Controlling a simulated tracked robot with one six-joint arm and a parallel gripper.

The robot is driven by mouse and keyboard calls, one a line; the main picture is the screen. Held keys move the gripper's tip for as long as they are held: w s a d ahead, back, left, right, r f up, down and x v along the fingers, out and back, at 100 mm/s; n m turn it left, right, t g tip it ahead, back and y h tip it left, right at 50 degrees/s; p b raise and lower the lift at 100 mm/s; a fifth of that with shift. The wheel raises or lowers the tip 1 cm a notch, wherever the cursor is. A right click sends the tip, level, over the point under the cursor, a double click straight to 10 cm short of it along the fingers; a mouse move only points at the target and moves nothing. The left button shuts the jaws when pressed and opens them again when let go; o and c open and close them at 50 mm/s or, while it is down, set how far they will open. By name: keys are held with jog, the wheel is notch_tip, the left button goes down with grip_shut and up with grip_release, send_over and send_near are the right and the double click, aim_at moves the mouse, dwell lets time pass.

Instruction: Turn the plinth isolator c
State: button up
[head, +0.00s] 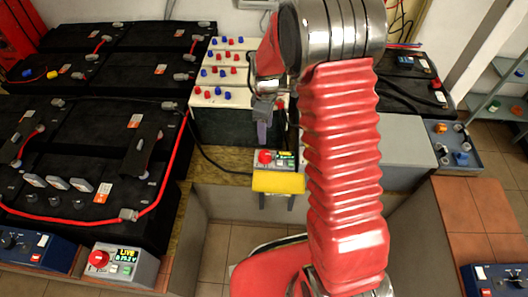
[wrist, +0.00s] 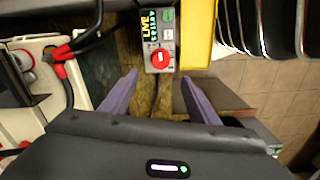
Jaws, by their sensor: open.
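A grey isolator box (head: 273,160) with a red round knob (head: 265,157) and a lit display stands on the wooden ledge in the middle of the head view. In the wrist view the same kind of box (wrist: 169,40) shows its red knob (wrist: 160,58) with a white mark, and its display reads LIVE. My gripper (wrist: 160,77) is open and empty, its two purple fingers apart and just short of the knob in the picture. Contact is not visible. In the head view my arm partly hides the gripper. No letter c is legible.
A second grey box (head: 120,262) with a red knob and LIVE display sits at lower left. Blue knob boxes stand at lower left (head: 28,249) and lower right (head: 495,282). Black batteries (head: 80,130) fill the left. A yellow block (head: 279,182) adjoins the middle box.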

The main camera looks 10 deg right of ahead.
aim_at(265, 153)
notch_tip(265, 153, down, 13)
jog(key=shift+s+a+f, duration=0.1)
jog(key=shift+s+f, duration=0.05)
jog(key=shift+f, duration=0.05)
dwell(0.5)
jog(key=shift+c, duration=0.3)
jog(key=c, duration=0.9)
jog(key=shift+c, duration=0.4)
